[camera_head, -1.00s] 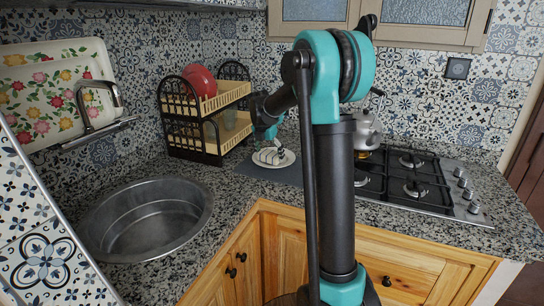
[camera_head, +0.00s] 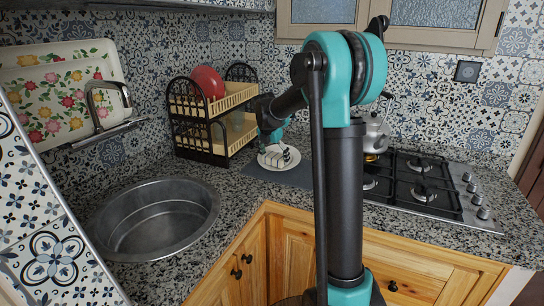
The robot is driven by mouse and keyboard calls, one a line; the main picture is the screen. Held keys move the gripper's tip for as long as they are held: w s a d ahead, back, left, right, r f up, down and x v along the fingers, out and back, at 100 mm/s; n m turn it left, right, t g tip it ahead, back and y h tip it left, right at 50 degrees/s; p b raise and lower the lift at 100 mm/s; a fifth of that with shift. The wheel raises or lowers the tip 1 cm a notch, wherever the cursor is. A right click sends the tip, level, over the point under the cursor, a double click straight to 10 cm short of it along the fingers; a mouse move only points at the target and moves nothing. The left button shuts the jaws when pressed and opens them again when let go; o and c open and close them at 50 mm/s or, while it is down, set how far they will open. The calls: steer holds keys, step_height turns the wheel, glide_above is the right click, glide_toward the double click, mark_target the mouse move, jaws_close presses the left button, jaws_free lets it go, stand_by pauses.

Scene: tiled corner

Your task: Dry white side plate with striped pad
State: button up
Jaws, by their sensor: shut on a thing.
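The white side plate (camera_head: 267,162) lies flat on a dark grey mat on the counter, between the dish rack and the hob. The striped pad (camera_head: 287,156), white with dark stripes, is at the plate's right half and covers part of it. My gripper (camera_head: 281,141) is above the plate, small and partly hidden behind my arm's links. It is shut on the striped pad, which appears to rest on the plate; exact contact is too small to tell.
The dark grey mat (camera_head: 299,177) lies under the plate. A two-tier dish rack (camera_head: 207,148) with red plates (camera_head: 208,82) stands left. A gas hob (camera_head: 420,190) and kettle (camera_head: 374,133) are right. A metal sink (camera_head: 155,220) is front left.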

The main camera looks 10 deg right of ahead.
mark_target(280, 160)
steer(key=shift+s+d, duration=0.35)
steer(key=shift+s, duration=0.45)
steer(key=shift+s+d, duration=0.35)
steer(key=shift+s, duration=0.45)
steer(key=shift+w+d+v, duration=0.1)
steer(key=shift+d+v, duration=0.1)
steer(key=shift+v, duration=0.8)
steer(key=shift+w+d+v, duration=0.1)
steer(key=shift+d+v, duration=0.05)
steer(key=shift+v, duration=0.8)
steer(key=shift+w+d+v, duration=0.1)
steer(key=shift+d+v, duration=0.1)
steer(key=shift+v, duration=0.8)
steer(key=shift+r, duration=0.2)
steer(key=shift+r, duration=0.15)
steer(key=shift+r, duration=1.35)
